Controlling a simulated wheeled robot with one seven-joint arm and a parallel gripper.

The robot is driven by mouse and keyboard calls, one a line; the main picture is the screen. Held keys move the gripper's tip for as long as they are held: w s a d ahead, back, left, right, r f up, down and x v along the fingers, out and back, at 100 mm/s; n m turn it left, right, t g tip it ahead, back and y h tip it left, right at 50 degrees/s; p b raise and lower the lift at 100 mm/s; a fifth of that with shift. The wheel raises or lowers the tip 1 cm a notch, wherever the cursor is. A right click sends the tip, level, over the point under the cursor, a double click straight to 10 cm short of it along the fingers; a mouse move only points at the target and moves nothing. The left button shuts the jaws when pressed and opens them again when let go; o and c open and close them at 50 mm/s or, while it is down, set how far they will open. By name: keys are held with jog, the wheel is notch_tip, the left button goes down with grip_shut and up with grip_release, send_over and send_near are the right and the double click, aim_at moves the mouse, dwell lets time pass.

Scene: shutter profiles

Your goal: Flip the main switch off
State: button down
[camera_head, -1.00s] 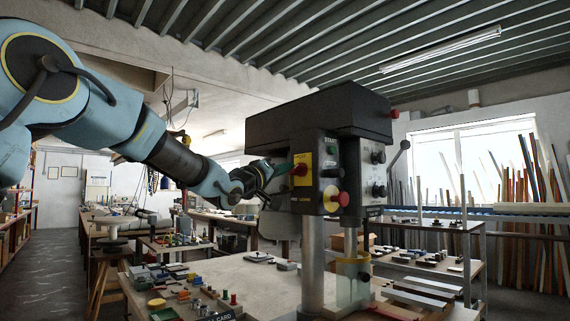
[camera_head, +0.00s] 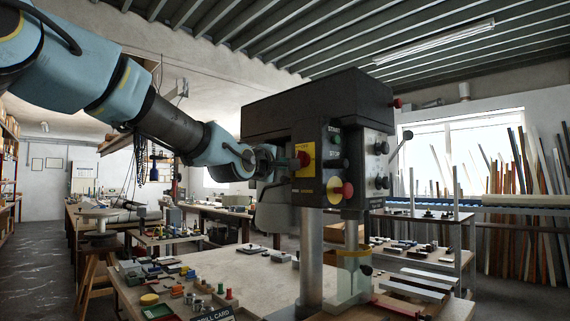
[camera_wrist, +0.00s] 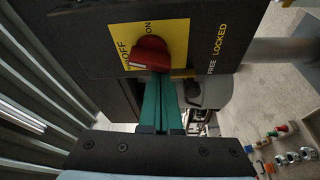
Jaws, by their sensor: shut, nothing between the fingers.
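The main switch is a red knob (camera_wrist: 150,54) on a yellow plate (camera_wrist: 178,32) marked OFF and ON, on the side of the black drill press head (camera_head: 280,110). It also shows in the head view (camera_head: 303,159). In the wrist view a pale mark sits at the knob's left end, by the word OFF. My gripper (camera_wrist: 165,82) is shut and empty, its green fingers close together. The fingertips are right at the knob's lower edge in the wrist view; I cannot tell whether they touch it. In the head view my gripper (camera_head: 284,165) is just left of the knob.
A red mushroom button on yellow (camera_head: 340,190) and a green START button (camera_head: 335,141) are on the press's front. The steel column (camera_head: 311,260) stands below. The workbench (camera_head: 260,285) holds small parts at left. "FREE LOCKED" lettering (camera_wrist: 217,50) is beside the plate.

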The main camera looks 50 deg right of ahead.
jog(key=shift+s+n, duration=0.1)
jog(key=shift+n, duration=0.3)
jog(key=v, duration=1)
jog(key=shift+a+b, duration=0.4)
